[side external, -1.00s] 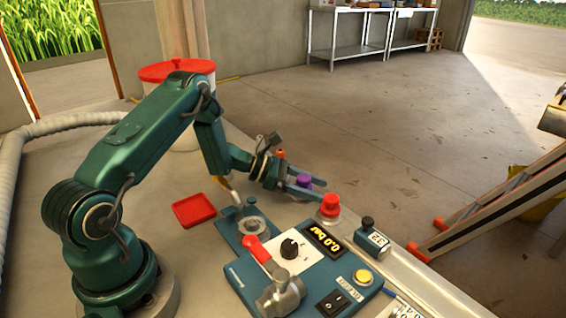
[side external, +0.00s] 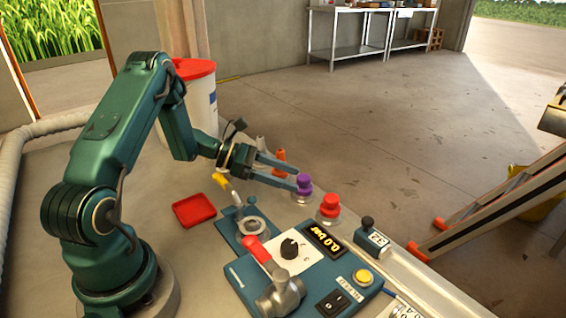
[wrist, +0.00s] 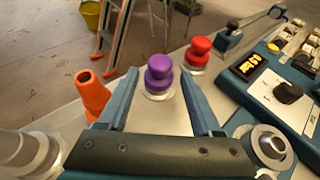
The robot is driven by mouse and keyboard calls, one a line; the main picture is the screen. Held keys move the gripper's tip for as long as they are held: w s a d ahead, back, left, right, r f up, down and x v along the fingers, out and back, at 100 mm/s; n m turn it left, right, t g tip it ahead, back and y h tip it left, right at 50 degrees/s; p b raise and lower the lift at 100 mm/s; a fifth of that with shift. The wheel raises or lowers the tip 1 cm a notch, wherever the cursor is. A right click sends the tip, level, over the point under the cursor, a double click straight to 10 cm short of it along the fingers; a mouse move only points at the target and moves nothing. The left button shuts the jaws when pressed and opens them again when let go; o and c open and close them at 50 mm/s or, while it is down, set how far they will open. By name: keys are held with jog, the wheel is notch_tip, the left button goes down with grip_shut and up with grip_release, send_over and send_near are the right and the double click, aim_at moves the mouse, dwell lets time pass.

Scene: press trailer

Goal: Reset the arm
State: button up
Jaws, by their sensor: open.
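My gripper (side external: 292,178) is open and empty, with its two fingers level and pointing right, toward a purple knob (side external: 303,185). In the wrist view the purple knob (wrist: 159,72) shows between my two fingertips, with gaps on both sides; whether it stands within or just past the tips I cannot tell. My arm is bent, with its elbow high. No object is held.
A red knob (side external: 329,206) stands beside the purple one. An orange cone-like piece (side external: 279,162) stands close behind my fingers. The control panel (side external: 245,278) with a red-handled valve (side external: 258,248) lies in front. A red tray (side external: 194,210) and white bucket (side external: 203,105) stand left.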

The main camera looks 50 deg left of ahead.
jog(key=s+d+r+m+g, duration=0.4)
jog(key=d+r+m, duration=0.1)
jog(key=d+m, duration=0.2)
jog(key=s+d+r+m+g, duration=0.3)
jog(key=s+d+r+m, duration=0.2)
jog(key=d+m, duration=0.2)
jog(key=s+a+r+m+t+y, duration=0.2)
jog(key=s+r+m+y, duration=0.1)
jog(key=s+m+y, duration=0.5)
jog(key=s+m, duration=0.3)
jog(key=m, duration=0.2)
jog(key=shift+s+y, duration=0.3)
jog(key=shift+y, duration=0.1)
jog(key=shift+a, duration=0.1)
